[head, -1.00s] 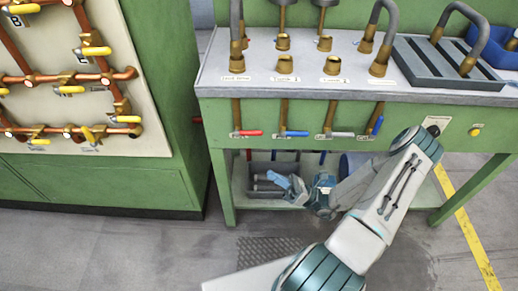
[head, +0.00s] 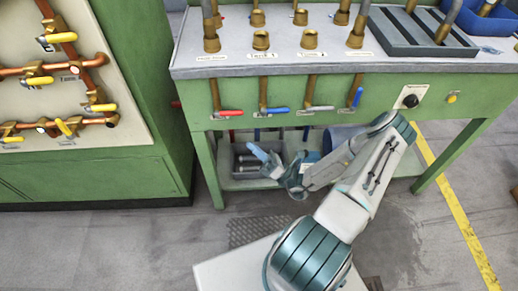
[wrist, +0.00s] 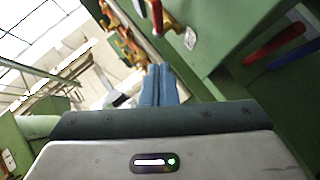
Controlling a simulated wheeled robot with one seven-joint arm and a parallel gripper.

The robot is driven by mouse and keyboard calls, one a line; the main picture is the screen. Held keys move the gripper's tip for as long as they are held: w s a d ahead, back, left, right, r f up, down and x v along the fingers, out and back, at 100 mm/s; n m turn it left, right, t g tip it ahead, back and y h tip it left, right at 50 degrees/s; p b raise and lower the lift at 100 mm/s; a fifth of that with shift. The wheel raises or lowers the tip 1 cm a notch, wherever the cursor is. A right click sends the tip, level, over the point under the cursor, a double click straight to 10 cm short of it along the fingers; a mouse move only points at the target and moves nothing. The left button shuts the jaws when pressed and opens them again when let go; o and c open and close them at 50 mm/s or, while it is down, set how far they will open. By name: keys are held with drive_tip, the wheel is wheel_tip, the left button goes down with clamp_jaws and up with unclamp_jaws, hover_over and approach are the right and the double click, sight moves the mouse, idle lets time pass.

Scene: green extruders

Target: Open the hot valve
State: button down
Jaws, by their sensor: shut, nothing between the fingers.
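A red valve lever (head: 229,113) sits at the left of a row on the green bench's front. It lies sideways below its brass pipe; the small label print is unreadable. Beside it are a blue lever (head: 275,110), a grey lever (head: 320,108) and another blue lever (head: 357,97) that hangs slantwise. My gripper (head: 256,151) is shut and empty, below and a little right of the red lever, apart from it. In the wrist view my shut fingers (wrist: 160,84) point toward the yellow-handled pipe panel; a red lever (wrist: 157,15) shows above them.
The green bench (head: 300,90) stands ahead, with a grey bin (head: 247,172) on its lower shelf close behind my gripper. A green cabinet with yellow-handled copper pipes (head: 65,70) stands left. Floor between cabinet and bench front is clear.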

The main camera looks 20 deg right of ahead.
sight(230, 113)
drive_tip(key=w+a+r, duration=0.2)
drive_tip(key=w+r, duration=0.3)
drive_tip(key=r, duration=0.1)
drive_tip(key=shift+w+a+r+p, duration=0.2)
drive_tip(key=shift+w+r+p, duration=0.05)
drive_tip(key=shift+r+p, duration=0.1)
drive_tip(key=shift+r, duration=0.1)
